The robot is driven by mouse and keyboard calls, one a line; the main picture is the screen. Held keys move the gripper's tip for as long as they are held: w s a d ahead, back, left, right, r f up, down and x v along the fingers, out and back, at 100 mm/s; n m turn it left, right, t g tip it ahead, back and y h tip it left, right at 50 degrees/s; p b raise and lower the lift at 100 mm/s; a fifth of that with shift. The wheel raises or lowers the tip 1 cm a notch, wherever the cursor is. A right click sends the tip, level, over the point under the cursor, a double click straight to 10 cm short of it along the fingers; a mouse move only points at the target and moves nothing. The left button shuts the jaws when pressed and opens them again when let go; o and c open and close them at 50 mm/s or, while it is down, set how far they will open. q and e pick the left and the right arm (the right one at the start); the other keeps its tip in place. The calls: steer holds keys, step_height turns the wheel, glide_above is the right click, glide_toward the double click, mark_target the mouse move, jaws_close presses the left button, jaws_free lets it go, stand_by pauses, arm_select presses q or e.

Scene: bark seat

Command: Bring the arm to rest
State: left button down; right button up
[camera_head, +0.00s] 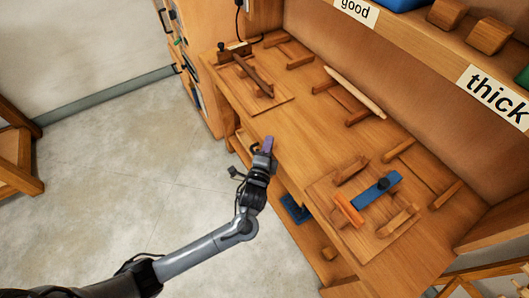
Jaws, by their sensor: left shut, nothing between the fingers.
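My left gripper (267,146) is shut and empty, with purple at its fingertips. It hangs in front of the near edge of the wooden workbench (287,160), and I cannot tell whether it touches the edge. My left arm reaches up to it from the bottom left. My right gripper is not in view.
The bench carries wooden rails, a pale rod (355,92), a blue block (377,190) with a dark knob, and an orange piece (349,211). A shelf with a "good" label (356,11) and a "thick" label (495,97) runs above.

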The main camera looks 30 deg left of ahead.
arm_select(q)
steer(key=s+f+n+g+h+p, duration=0.15)
steer(key=s+f, duration=0.25)
steer(key=s, duration=0.5)
steer(key=s+f+n+g+h+p, duration=0.1)
steer(key=s+f+n+g, duration=0.15)
steer(key=s, duration=0.65)
steer(key=s+r+n+g+h, duration=0.25)
steer(key=s+n+g, duration=0.7)
steer(key=s, duration=0.55)
step_height(320, 180, up, 38)
steer(key=p, duration=3.8)
steer(key=shift+w+d+r, duration=0.15)
steer(key=shift+r, duration=0.05)
